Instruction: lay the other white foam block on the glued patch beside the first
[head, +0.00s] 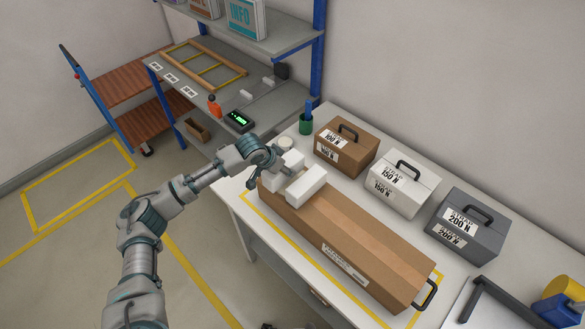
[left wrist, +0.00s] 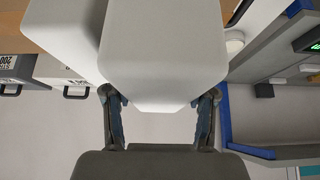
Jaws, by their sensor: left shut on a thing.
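My left gripper (head: 281,169) is at the left end of the long brown box (head: 350,235) on the white table. It is shut on a white foam block (left wrist: 165,55), which fills the space between its fingers (left wrist: 161,115) in the left wrist view. In the head view this held block (head: 292,158) is partly covered by the gripper. The other white foam block (head: 304,187) lies on the box top just to its right; it shows behind the held block in the wrist view (left wrist: 62,25). I cannot tell whether the blocks touch. No glue is visible. My right gripper is out of view.
Brown (head: 346,147), white (head: 402,188) and grey (head: 467,228) handled weight cases stand behind the box. A green cup (head: 306,124) stands at the table's back left. A grey shelf bench (head: 265,105) is beyond. The box top right of the blocks is clear.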

